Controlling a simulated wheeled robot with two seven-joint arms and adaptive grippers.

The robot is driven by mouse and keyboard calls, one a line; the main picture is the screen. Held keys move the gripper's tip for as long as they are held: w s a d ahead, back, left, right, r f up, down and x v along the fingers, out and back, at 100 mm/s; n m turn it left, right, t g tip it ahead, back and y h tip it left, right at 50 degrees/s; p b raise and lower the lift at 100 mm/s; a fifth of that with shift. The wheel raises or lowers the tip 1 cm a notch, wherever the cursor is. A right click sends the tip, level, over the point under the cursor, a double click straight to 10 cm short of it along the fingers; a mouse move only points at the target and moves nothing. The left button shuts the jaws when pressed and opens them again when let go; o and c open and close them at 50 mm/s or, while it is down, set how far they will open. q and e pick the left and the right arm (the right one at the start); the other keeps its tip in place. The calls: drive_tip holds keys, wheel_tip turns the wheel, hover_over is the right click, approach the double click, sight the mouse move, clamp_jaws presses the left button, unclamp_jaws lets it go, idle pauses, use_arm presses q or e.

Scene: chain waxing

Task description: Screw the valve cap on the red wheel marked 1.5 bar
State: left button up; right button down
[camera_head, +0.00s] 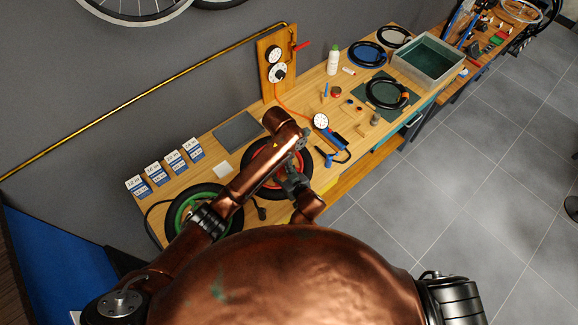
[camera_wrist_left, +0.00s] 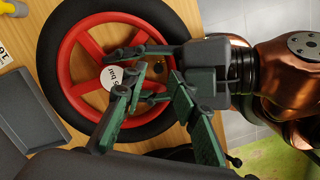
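The red wheel (camera_head: 252,172) with a black tyre lies flat on the bench, partly covered by my arms. In the left wrist view its red spokes (camera_wrist_left: 84,83) and a white round label (camera_wrist_left: 112,78) show; "5 bar" is readable and the rest is covered. My left gripper (camera_wrist_left: 156,74) is above the wheel, its green-padded fingers apart. My right gripper (camera_wrist_left: 118,54) reaches in from the right, close to the left fingertips. Its second finger is not clearly seen. I cannot make out the valve cap or the valve; the crossing fingers hide that part.
A green wheel (camera_head: 177,212) lies to the left, near several number cards (camera_head: 170,165). A grey tray (camera_head: 238,131) is behind the red wheel. A pressure gauge (camera_head: 321,121) with a blue tool, a white bottle (camera_head: 333,60) and a grey bin (camera_head: 430,61) stand further right.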

use_arm(q)
drive_tip(key=shift+o, duration=0.7)
drive_tip(key=o, duration=0.4)
drive_tip(key=shift+o, duration=0.2)
wheel_tip(320, 180, up, 12)
drive_tip(key=a, duration=0.1)
drive_tip(key=shift+a, duration=0.3)
drive_tip(key=shift+f, duration=0.1)
use_arm(e)
drive_tip(key=c, duration=1)
unclamp_jaws()
drive_tip(key=shift+s, duration=0.1)
